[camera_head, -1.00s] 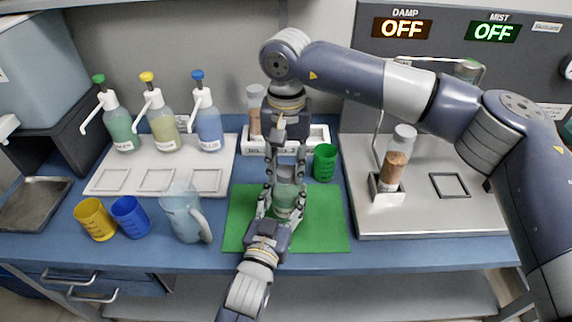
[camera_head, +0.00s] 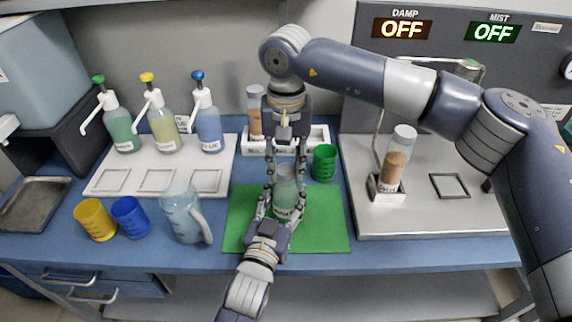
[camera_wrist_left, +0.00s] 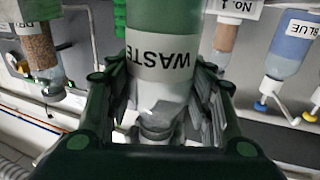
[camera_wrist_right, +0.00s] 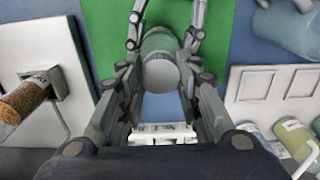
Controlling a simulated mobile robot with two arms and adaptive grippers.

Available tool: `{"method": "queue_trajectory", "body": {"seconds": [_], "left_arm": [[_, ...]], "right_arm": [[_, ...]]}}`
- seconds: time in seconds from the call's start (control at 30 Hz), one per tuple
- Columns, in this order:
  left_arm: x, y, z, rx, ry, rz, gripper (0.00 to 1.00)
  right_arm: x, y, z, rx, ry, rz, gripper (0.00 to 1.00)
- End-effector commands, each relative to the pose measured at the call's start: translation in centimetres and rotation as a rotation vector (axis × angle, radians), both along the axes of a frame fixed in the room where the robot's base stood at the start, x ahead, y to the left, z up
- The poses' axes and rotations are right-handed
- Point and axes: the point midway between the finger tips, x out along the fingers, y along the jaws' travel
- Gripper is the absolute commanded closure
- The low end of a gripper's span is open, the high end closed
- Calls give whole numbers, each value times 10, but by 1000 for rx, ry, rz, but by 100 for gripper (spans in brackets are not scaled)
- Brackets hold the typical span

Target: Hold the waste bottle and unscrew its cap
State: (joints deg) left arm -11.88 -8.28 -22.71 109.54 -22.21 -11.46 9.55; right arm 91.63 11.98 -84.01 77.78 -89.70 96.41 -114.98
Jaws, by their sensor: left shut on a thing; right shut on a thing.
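The waste bottle (camera_head: 286,196) stands upright over the green mat (camera_head: 325,232), translucent with greenish contents. Its white label reads WASTE in the left wrist view (camera_wrist_left: 165,60). My left gripper (camera_head: 282,209), coming from the front, is shut on the bottle's body. My right gripper (camera_head: 287,174), pointing down from above, has its fingers on both sides of the bottle's top and is shut on the cap. The pale round cap (camera_wrist_right: 161,73) shows between its fingers in the right wrist view. The fingers partly hide the cap's edge, and its threads are not visible.
A green cup (camera_head: 324,163) stands close right of the right gripper. A white rack (camera_head: 318,138) with a brown-filled bottle is behind. A clear jug (camera_head: 183,214) and blue cup (camera_head: 130,216) stand left. A metal plate (camera_head: 430,222) with a bottle holder is right.

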Motion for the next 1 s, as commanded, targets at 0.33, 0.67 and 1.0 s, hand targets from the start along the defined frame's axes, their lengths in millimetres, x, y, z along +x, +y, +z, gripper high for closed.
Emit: {"method": "queue_trajectory", "body": {"seconds": [0.33, 0.67, 1.0], "left_arm": [[0, 0, -2, 1, 5, 0, 100], [0, 0, -2, 1, 5, 0, 100], [0, 0, -2, 2, 5, 0, 100]], "right_arm": [[0, 0, 13, 1, 0, 0, 97], [0, 0, 17, 0, 0, 0, 98], [0, 0, 34, 1, -3, 0, 98]]}}
